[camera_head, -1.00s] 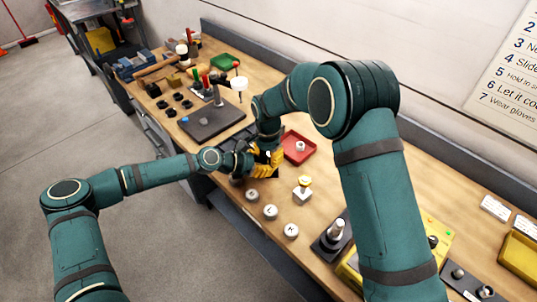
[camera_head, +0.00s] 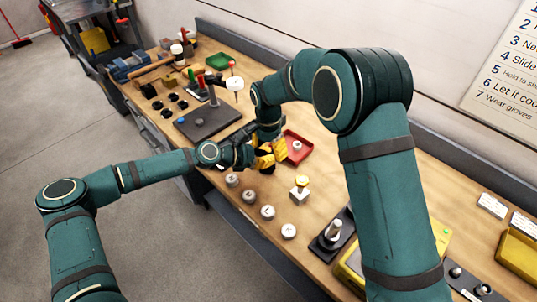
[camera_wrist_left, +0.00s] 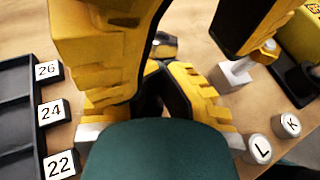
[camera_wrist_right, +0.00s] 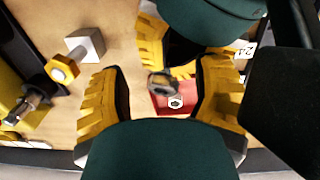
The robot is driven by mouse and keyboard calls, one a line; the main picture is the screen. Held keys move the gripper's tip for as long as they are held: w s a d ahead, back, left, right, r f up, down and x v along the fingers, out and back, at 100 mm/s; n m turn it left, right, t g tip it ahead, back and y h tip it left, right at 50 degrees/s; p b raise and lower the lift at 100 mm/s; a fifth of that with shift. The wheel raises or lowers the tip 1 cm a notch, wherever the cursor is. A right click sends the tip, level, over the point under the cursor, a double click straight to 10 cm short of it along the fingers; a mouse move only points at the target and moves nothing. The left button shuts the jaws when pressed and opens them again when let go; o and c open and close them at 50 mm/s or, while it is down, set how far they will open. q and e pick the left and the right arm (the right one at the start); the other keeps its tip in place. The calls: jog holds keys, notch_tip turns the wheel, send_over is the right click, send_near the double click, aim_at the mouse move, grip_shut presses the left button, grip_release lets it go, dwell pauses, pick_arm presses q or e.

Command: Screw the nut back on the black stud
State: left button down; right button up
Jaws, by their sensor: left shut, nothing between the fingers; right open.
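A pale hexagonal nut (camera_head: 297,146) lies in the red tray (camera_head: 308,152). It also shows in the right wrist view (camera_wrist_right: 175,102). My right gripper (camera_wrist_right: 158,92) is open, its yellow fingers either side of a small grey metallic piece (camera_wrist_right: 162,84); I cannot tell whether they touch it. My left gripper (camera_head: 258,160) is shut and empty, close beside the right one near the red tray. The two hands overlap in the head view and hide the bench below them. I cannot pick out the black stud with certainty.
A grey block with a yellow hexagonal piece (camera_head: 302,181) and several lettered cylinders (camera_head: 267,212) stand in front. A black plate (camera_head: 190,130) with upright posts lies left. A black base with a metal post (camera_head: 333,230) stands right. A black rack (camera_wrist_left: 22,110) carries numbered tags.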

pick_arm(q)
jog(key=shift+f, duration=0.15)
pick_arm(e)
jog(key=shift+a+r, duration=0.25)
jog(key=shift+r, duration=0.75)
jog(key=shift+a+r, duration=0.25)
jog(key=shift+r, duration=0.75)
pick_arm(q)
jog(key=c, duration=1.7)
grip_release()
jog(key=shift+a, duration=0.1)
jog(key=o, duration=0.4)
jog(key=shift+a, duration=0.1)
jog(key=v, duration=1.1)
jog(key=shift+s+a+r, duration=0.2)
jog(key=shift+a, duration=0.1)
